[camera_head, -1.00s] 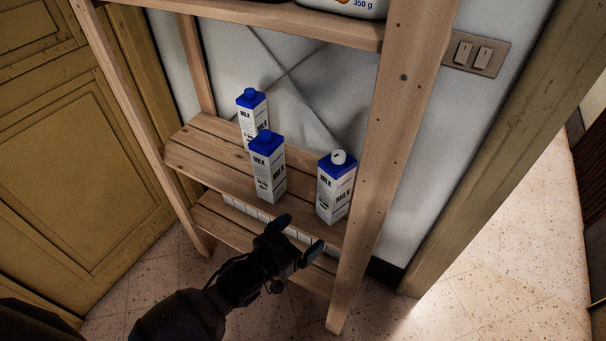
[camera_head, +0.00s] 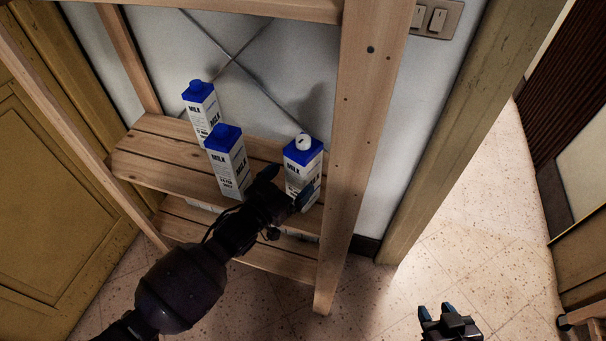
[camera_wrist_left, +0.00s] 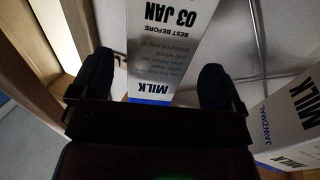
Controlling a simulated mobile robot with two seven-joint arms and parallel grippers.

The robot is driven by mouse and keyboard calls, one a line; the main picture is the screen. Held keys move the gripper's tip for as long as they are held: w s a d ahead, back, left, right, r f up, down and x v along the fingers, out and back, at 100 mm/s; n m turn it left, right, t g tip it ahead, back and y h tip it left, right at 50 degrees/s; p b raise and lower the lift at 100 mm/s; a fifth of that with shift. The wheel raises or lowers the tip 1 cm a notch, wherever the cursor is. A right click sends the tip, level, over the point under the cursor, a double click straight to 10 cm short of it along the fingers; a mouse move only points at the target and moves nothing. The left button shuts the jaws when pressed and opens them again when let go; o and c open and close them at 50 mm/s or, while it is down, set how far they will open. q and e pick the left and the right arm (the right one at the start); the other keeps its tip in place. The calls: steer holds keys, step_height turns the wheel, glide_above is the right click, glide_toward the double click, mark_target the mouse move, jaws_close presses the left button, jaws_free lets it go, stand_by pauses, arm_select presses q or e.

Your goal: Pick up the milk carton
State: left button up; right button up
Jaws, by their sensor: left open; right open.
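Three white milk cartons with blue tops stand upright on the shelf board: a rear left carton (camera_head: 202,108), a middle carton (camera_head: 229,162) and a right carton (camera_head: 301,169) with a white cap. My left gripper (camera_head: 286,187) is open at the front of the right carton. In the left wrist view this carton (camera_wrist_left: 168,42) shows between the two open fingers (camera_wrist_left: 156,68), with gaps at both sides. Another carton (camera_wrist_left: 292,118) shows at the right edge there. My right gripper (camera_head: 437,311) is open and empty, low over the floor, away from the shelf.
The wooden shelf (camera_head: 150,150) has a post (camera_head: 355,130) just right of the right carton and a higher board (camera_head: 240,8) above. A lower board (camera_head: 270,258) lies beneath. The tiled floor (camera_head: 480,240) at the right is clear.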

arm_select(q)
steer(key=x, duration=0.5)
steer(key=shift+s+b, duration=0.15)
steer(key=shift+b, duration=0.2)
steer(key=shift+c, duration=0.2)
steer(key=c, duration=1.2)
steer(key=shift+r, duration=0.1)
steer(key=shift+c, duration=0.8)
steer(key=shift+r, duration=0.1)
